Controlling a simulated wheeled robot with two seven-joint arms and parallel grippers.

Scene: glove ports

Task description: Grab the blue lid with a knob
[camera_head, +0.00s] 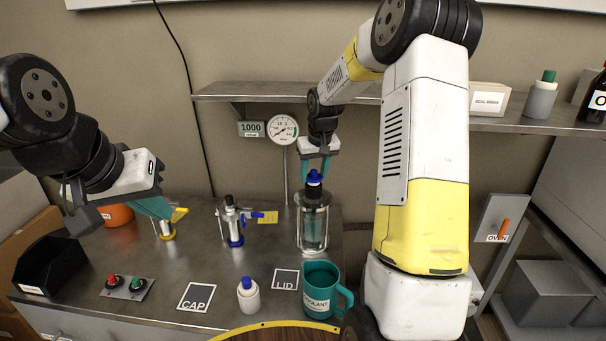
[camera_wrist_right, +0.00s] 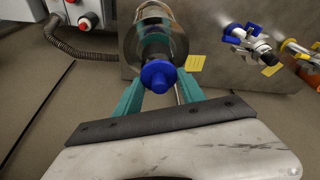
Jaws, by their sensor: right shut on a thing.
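The blue lid with a knob (camera_head: 314,178) is at the top of a tall clear glass vessel (camera_head: 313,228) in a metal frame at the back of the bench. My right gripper (camera_head: 315,168) reaches down from above and is shut on the lid. In the right wrist view the lid (camera_wrist_right: 158,76) sits between the two teal fingers (camera_wrist_right: 160,92), with the glass vessel behind it. I cannot tell whether the lid rests on the vessel's rim. My left gripper (camera_head: 160,208) is at the left above the bench, away from the lid; its finger gap is not clear.
A teal coolant mug (camera_head: 320,290) and a white bottle with blue cap (camera_head: 249,295) stand in front. LID (camera_head: 286,280) and CAP (camera_head: 196,297) mats lie flat. A valve fitting (camera_head: 231,222) stands left of the vessel. A shelf (camera_head: 290,92) runs behind my right arm.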

